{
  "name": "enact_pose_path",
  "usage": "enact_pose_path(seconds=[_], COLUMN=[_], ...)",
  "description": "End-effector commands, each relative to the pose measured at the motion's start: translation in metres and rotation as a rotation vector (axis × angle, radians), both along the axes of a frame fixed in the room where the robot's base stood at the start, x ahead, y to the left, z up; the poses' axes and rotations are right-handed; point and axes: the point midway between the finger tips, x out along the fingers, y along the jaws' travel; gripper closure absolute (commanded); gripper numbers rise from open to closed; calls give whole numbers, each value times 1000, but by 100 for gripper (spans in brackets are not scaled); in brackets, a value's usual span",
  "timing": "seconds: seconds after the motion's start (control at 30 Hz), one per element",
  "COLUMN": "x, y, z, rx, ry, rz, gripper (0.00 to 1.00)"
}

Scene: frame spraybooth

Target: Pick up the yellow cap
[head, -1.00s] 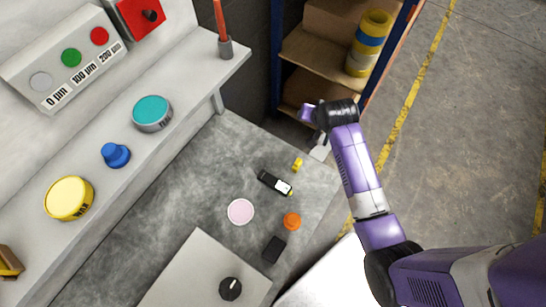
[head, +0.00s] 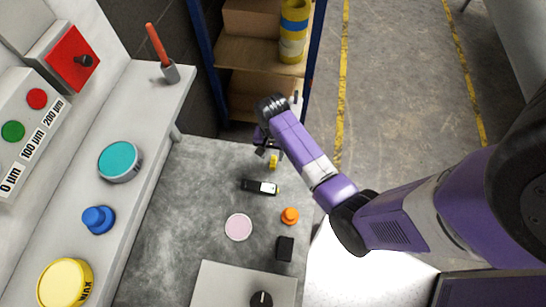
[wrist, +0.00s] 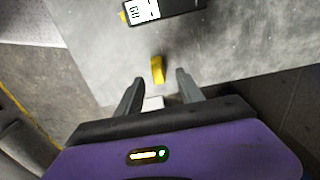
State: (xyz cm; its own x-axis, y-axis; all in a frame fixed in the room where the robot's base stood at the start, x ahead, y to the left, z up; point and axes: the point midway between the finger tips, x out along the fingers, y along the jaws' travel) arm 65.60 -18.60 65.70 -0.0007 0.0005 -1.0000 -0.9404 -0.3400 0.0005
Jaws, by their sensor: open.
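The small yellow cap (head: 273,161) lies on the grey table (head: 205,170) near its far end. It also shows in the wrist view (wrist: 157,69), just beyond the fingertips and roughly midway between them. My gripper (head: 266,150) is beside the cap in the head view and partly hidden by my own wrist. In the wrist view my gripper (wrist: 159,79) has its two fingers apart with nothing held. I cannot tell the exact height of the fingertips above the table.
A black gauge (head: 259,187) lies close to the cap. An orange knob-like piece (head: 290,216), a pink disc (head: 238,227) and a black block (head: 285,248) lie nearer. The shelf at left holds a teal tin (head: 120,161) and a blue cap (head: 98,220). A rack (head: 240,52) stands behind.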

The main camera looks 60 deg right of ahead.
Motion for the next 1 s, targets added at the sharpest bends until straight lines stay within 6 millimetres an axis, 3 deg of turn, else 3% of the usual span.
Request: enact_pose_path(seconds=[0.27, 0.57, 0.8, 1.0], x=[-3, -3, -3, -3], y=[-2, -2, -2, -2], z=[-38, -43, -43, -43], rx=[1, -1, -1, -1], ry=[1, -1, 0, 0], rz=[2, 2, 1, 1], gripper=[55, 55, 99, 100])
